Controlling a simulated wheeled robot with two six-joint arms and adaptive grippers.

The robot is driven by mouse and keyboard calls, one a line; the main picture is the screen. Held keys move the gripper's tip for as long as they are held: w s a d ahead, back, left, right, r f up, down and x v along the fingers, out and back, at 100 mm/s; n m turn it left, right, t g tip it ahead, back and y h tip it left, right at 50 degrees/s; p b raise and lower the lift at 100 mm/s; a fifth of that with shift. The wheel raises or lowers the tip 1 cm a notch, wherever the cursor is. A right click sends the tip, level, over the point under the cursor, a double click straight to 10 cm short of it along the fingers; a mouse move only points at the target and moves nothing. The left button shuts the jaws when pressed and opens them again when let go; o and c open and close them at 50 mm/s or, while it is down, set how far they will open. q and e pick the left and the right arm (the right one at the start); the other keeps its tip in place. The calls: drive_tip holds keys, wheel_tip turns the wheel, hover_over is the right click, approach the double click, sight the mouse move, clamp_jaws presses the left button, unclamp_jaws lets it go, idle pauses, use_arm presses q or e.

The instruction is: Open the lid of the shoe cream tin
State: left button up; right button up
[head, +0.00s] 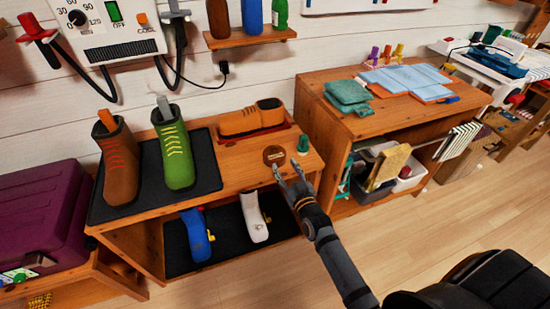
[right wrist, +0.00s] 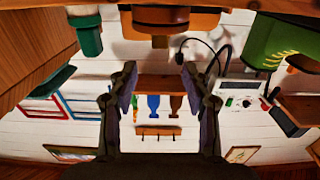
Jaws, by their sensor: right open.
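The shoe cream tin (head: 274,155) is a small round dark-brown tin with a lighter label mark on top. It lies flat near the front right of the wooden shoe bench (head: 239,165), and its lid looks shut. My right gripper (head: 289,174) is open and empty just in front of the tin, its fingers pointing toward it. The right wrist view is upside down; the tin (right wrist: 160,15) shows at its top, beyond the gap between the two open fingers (right wrist: 158,80). I cannot tell whether a fingertip touches the tin. My left gripper is out of view.
A small green object (head: 303,146) stands right of the tin. Brown (head: 117,160) and green (head: 174,150) boots stand on a dark mat at left. A wooden table (head: 375,120) with folded cloths adjoins at right.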

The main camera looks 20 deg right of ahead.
sight(276, 149)
drive_tip(key=w+b, duration=0.2)
drive_tip(key=w, duration=0.7)
drive_tip(key=shift+w, duration=0.35)
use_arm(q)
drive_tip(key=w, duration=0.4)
use_arm(e)
drive_tip(key=shift+w+r, duration=0.1)
drive_tip(key=shift+w, duration=0.35)
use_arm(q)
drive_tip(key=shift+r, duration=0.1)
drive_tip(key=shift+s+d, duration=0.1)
use_arm(e)
clamp_jaws()
